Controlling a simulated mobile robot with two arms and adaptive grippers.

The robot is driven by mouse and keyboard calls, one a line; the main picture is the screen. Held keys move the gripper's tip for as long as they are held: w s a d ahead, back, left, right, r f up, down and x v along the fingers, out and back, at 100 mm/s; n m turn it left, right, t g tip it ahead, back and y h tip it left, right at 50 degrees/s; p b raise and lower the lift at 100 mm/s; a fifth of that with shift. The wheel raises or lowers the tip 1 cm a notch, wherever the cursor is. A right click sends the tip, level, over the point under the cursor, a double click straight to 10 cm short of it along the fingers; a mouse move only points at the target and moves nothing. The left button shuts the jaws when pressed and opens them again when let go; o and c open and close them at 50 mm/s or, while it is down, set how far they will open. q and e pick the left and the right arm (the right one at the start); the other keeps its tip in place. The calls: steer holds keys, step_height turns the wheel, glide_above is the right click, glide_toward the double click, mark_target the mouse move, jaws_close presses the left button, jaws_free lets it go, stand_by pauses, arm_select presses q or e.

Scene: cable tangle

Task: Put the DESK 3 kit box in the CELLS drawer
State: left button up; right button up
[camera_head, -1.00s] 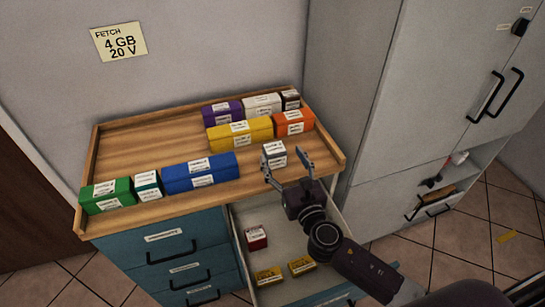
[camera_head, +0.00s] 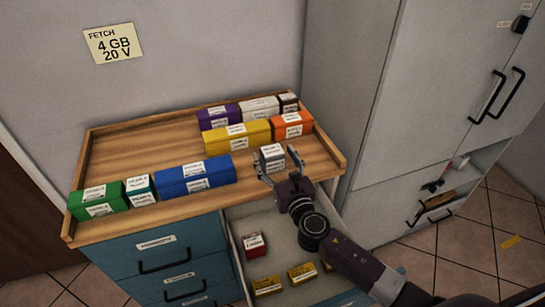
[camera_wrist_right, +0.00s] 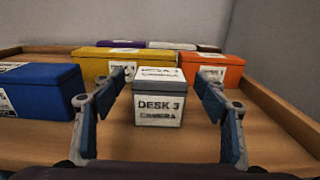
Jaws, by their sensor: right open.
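The DESK 3 kit box (camera_wrist_right: 158,103) is a small grey-and-white box on the wooden top, and it also shows in the head view (camera_head: 272,157). My right gripper (camera_wrist_right: 165,100) is open, its fingers to the left and right of the box with gaps; in the head view the gripper (camera_head: 277,168) is at the box's near side. An open drawer (camera_head: 231,232) below the top holds a red box (camera_head: 254,245) and several yellow boxes (camera_head: 268,285). Its label is not visible, so I cannot tell whether it is the CELLS drawer. My left gripper is not in view.
Blue (camera_head: 195,176), green (camera_head: 98,200), teal (camera_head: 140,190), yellow (camera_head: 237,134) and orange (camera_head: 292,125) boxes stand on the top, with purple, white and dark ones behind. A raised rim (camera_head: 325,135) edges it. Closed blue drawers (camera_head: 165,258) are at left. A grey cabinet stands at right.

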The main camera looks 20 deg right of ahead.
steer(key=shift+w, duration=1.1)
steer(key=c, duration=1.4)
steer(key=shift+r, duration=0.15)
